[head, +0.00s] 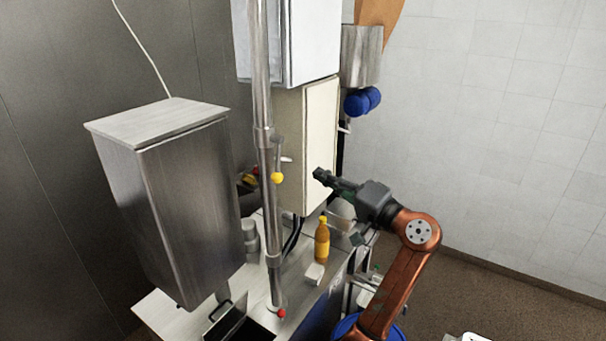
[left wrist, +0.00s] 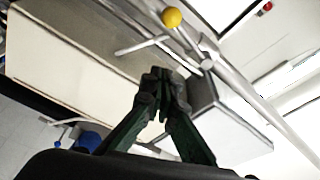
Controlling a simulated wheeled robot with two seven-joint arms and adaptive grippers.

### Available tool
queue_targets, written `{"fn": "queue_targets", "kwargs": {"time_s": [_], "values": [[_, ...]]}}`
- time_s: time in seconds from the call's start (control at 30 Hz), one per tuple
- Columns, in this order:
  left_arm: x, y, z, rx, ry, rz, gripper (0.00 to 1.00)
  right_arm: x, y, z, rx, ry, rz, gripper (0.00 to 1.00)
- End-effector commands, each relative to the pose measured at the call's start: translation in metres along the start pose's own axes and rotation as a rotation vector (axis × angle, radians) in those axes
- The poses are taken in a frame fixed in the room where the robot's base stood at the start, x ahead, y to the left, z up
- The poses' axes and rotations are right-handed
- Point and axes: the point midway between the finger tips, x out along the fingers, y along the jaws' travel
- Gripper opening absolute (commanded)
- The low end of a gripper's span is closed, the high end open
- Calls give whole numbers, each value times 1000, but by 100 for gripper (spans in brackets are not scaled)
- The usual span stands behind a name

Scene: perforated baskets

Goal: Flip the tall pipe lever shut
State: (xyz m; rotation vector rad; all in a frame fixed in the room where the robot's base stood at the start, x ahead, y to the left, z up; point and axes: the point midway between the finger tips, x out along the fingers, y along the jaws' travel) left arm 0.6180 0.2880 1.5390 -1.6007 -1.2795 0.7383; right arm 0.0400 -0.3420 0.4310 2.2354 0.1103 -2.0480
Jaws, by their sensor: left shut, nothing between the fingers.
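The tall steel pipe (head: 262,85) rises from the counter in the head view. On it a thin lever hangs down beside the pipe and ends in a yellow ball knob (head: 277,178). In the left wrist view the yellow knob (left wrist: 172,17) is near the top, with the pipe (left wrist: 240,85) slanting past it to the right. My left gripper (head: 318,174) is to the right of the knob, in front of the cream cabinet. Its fingers (left wrist: 160,76) are shut and empty, apart from the knob and pipe. My right gripper is not in view.
A steel box (head: 190,200) is at left. An orange bottle (head: 322,240) stands on the counter below my gripper. A red knob (head: 281,313) is at the pipe's foot.

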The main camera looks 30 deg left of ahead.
Motion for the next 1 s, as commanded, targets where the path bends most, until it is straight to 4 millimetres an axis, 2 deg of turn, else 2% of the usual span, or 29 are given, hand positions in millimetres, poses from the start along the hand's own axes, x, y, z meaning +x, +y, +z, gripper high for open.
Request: {"fn": "queue_targets", "kwargs": {"time_s": [0.17,0.5,0.73,1.0], "values": [[26,-2,0,-1,-2,-1,0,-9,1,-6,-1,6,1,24],[94,-2,-2,0,1,1,0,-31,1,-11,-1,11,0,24],[84,0,26,-2,4,3,0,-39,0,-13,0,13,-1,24],[80,1,36,-1,4,2,0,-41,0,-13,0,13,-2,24]]}}
